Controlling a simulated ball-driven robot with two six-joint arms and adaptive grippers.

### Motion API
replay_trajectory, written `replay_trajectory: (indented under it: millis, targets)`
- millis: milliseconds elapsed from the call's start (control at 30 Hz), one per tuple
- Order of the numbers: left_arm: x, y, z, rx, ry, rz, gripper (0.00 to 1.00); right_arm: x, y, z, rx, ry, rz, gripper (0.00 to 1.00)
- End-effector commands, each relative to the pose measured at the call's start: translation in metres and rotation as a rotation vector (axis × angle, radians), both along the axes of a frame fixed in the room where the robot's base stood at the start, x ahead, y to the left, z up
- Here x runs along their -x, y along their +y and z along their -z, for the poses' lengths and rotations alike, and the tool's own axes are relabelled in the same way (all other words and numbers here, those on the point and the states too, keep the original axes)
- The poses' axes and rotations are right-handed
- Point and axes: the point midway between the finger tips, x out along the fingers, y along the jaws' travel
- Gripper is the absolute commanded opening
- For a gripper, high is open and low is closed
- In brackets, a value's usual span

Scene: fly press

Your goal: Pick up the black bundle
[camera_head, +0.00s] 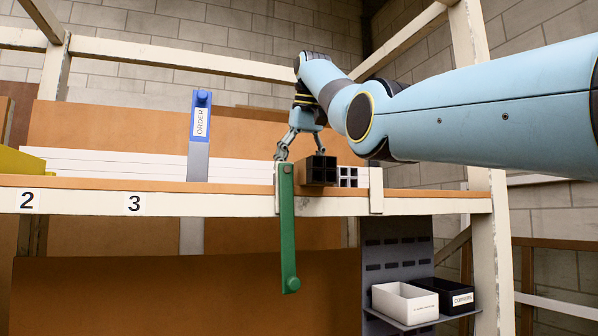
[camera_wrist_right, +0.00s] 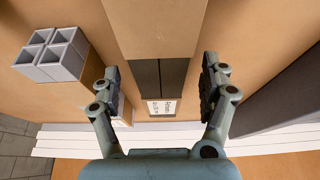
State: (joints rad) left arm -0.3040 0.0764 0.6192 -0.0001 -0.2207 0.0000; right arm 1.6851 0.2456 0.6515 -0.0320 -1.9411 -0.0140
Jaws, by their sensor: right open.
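The black bundle (camera_head: 318,170) lies on the shelf near its front edge, its square open ends facing me. My right gripper (camera_head: 301,152) reaches down over it from above and behind. In the right wrist view the open fingers (camera_wrist_right: 160,75) stand on either side of a dark two-strip piece (camera_wrist_right: 160,78), which looks like the bundle's top, with a gap on each side. Nothing is held between them. A green bar partly hides the left finger in the head view. My left gripper is not in view.
A pale bundle (camera_head: 348,177) lies right beside the black one; it shows in the wrist view (camera_wrist_right: 52,55) too. The green bar (camera_head: 288,235) hangs at the shelf edge. White and black bins (camera_head: 405,304) sit below right.

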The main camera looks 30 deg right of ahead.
Motion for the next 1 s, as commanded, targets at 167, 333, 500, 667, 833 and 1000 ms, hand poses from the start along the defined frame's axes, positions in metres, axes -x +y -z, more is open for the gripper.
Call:
replay_trajectory:
  millis: [167, 333, 500, 667, 833, 1000]
  targets:
    - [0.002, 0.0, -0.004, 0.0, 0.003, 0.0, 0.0, -0.006, -0.001, 0.015, -0.001, 0.0, 0.0, 0.78]
    - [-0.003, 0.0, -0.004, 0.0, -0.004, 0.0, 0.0, -0.006, -0.001, 0.016, -0.001, -0.001, 0.0, 0.78]
    - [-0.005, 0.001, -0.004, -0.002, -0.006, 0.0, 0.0, -0.006, -0.001, 0.016, -0.001, -0.001, 0.0, 0.61]
    - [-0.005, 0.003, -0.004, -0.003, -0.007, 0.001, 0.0, -0.006, -0.001, 0.016, -0.001, 0.0, 0.0, 0.41]
    - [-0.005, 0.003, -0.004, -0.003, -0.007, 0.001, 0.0, -0.006, -0.001, 0.016, -0.001, 0.0, 0.0, 0.18]
    - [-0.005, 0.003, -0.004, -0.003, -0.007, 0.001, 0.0, -0.006, -0.001, 0.016, -0.001, 0.0, 0.0, 0.0]
